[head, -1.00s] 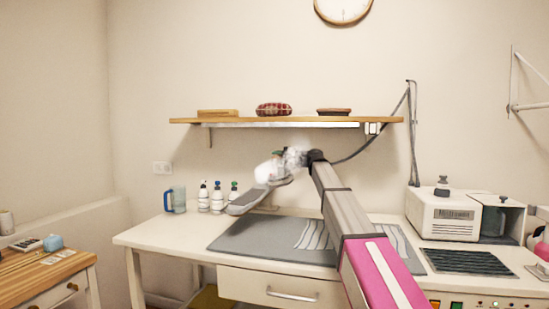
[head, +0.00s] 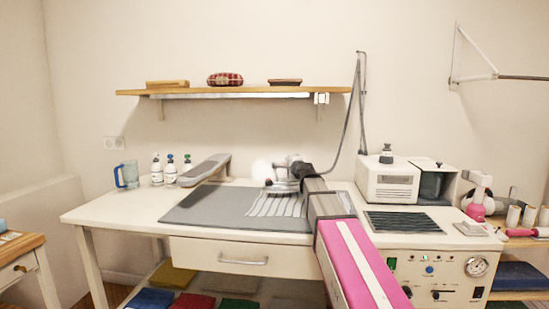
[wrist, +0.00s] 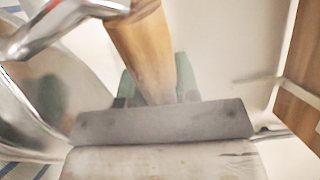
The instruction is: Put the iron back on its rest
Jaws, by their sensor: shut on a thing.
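The iron (head: 283,187) shows small and partly hidden in the head view, above the back of the grey pressing mat (head: 200,208). In the wrist view its brown wooden handle (wrist: 150,40) and shiny metal body (wrist: 45,100) fill the upper left. My gripper (wrist: 156,88) is shut around the handle, its green finger parts on either side. In the head view my gripper (head: 290,172) is at the end of the outstretched arm. The rest, a dark ribbed pad (head: 405,222), lies bare on the steam station to the right of my arm.
A sleeve board (head: 207,169) stands left of the iron. A white boiler box (head: 390,184) is behind the rest. A shelf (head: 230,92) hangs above, and a hose (head: 345,120) hangs from a stand. A white blurred puff is beside the iron.

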